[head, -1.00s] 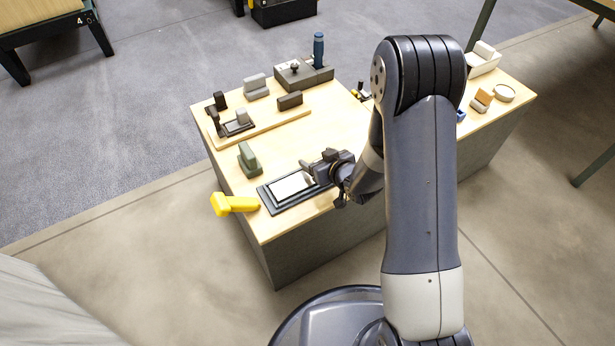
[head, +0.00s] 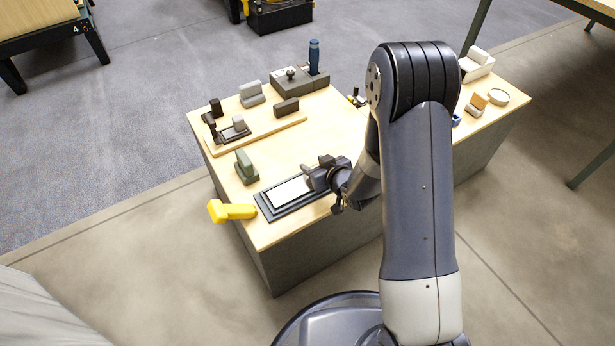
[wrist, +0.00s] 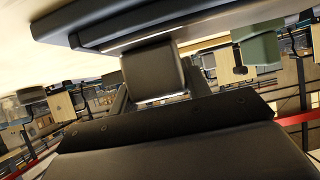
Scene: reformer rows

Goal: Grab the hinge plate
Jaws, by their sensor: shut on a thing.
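My gripper (head: 312,178) is low over the right end of a pale flat slab (head: 288,192) lying on a dark rectangular base (head: 268,207) near the bench's front edge. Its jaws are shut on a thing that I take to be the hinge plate. The fingers and wrist hide most of it, so its outline is unclear. In the wrist view a dark grey block-like part (wrist: 152,72) stands at the jaws, just under the dark base (wrist: 150,22). I cannot tell whether the held thing touches the slab.
A wooden board (head: 262,130) with several dark and grey pieces lies further back, near a grey box (head: 300,82) and blue handle (head: 314,55). The bench middle is clear.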

